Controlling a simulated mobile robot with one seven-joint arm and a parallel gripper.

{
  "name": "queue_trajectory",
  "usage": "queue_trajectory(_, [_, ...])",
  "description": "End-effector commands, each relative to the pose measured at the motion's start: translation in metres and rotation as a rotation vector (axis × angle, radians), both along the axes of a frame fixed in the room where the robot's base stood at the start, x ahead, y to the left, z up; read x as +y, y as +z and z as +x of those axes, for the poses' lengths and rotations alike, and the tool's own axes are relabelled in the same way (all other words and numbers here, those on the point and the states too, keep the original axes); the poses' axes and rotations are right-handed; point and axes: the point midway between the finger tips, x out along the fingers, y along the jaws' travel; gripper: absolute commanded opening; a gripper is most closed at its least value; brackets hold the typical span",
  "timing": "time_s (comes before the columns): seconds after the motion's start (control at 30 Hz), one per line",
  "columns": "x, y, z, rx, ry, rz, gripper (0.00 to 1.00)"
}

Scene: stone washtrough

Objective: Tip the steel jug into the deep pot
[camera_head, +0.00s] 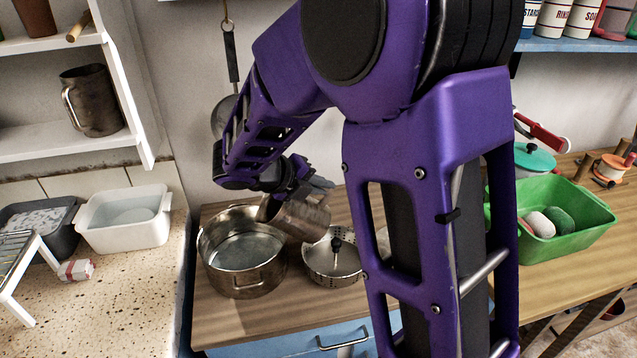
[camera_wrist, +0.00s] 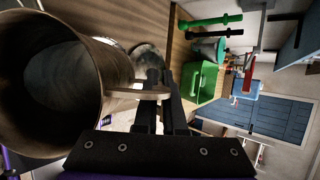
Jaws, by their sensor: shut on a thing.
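The steel jug (camera_head: 303,217) is held tilted, its mouth toward the left, above the right rim of the deep pot (camera_head: 243,286). In the wrist view the jug (camera_wrist: 118,62) fills the left side, with its open mouth facing the camera and a greyish inside. My gripper (camera_head: 305,182) is shut on the jug's handle, which shows between the fingers (camera_wrist: 153,95) in the wrist view. The deep pot stands upright on the wooden counter, with a pale, smooth surface inside. I see no stream between jug and pot.
A steel colander (camera_head: 321,266) with a dark-knobbed piece in it stands right of the pot. A white basin (camera_head: 127,237) is on the speckled counter at left. A green tub (camera_head: 583,237) is at right. Another metal jug (camera_head: 97,113) stands on the left shelf.

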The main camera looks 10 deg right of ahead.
Motion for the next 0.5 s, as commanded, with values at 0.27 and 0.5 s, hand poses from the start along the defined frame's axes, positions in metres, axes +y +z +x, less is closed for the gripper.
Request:
queue_trajectory(0.27, [-0.008, -0.001, 0.0, 0.0, -0.001, 0.08, 0.0])
queue_trajectory(0.5, [-0.01, -0.008, 0.001, -0.002, 0.001, 0.116, 0.0])
